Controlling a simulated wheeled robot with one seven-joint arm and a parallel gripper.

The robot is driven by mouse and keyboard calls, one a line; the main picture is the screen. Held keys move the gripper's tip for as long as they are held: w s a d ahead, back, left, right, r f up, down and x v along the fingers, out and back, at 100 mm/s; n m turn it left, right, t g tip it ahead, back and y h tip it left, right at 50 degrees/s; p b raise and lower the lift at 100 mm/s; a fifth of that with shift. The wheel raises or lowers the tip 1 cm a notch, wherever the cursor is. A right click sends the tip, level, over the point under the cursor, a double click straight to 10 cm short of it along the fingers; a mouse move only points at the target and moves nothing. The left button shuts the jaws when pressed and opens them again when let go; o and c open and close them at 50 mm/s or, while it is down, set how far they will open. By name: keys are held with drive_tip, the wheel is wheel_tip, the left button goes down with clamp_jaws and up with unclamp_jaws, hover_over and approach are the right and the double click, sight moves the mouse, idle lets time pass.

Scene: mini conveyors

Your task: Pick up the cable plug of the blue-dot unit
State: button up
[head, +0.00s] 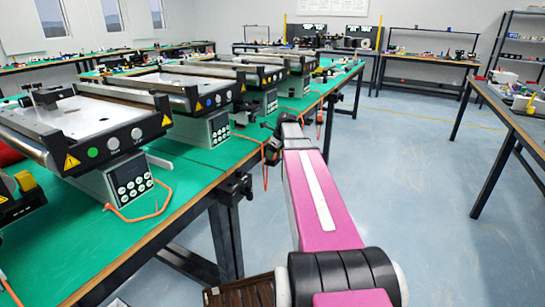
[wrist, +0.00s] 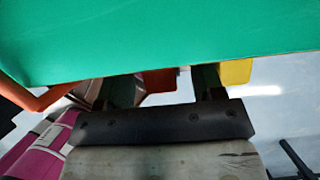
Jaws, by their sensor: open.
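My gripper (head: 271,150) is at the table edge beside this unit, partly hidden by my arm. In the wrist view my gripper (wrist: 165,85) is open, its two dark fingers apart beneath the green tabletop. Orange and yellow pieces show by the fingers; I cannot tell what they are.
The green table (head: 115,240) is close to my gripper, and its edge fills the upper wrist view. A green-dot conveyor (head: 92,153) with its own orange cable (head: 140,215) stands in front. More conveyors stand behind. The floor (head: 400,200) to the right is clear.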

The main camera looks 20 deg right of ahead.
drive_tip(key=shift+f, duration=0.2)
drive_tip(key=c, duration=1)
drive_tip(key=shift+r, duration=0.1)
drive_tip(key=shift+r, duration=0.55)
wheel_tip(320, 180, up, 3)
drive_tip(key=shift+s+a+r, duration=0.1)
drive_tip(key=shift+s, duration=0.05)
drive_tip(key=s+a+r, duration=0.2)
drive_tip(key=s+r, duration=0.4)
drive_tip(key=s, duration=0.4)
drive_tip(key=w+r, duration=2.2)
drive_tip(key=w, duration=0.2)
drive_tip(key=shift+w+a+r, duration=0.25)
drive_tip(key=shift+a+r, duration=0.05)
drive_tip(key=shift+r, duration=0.1)
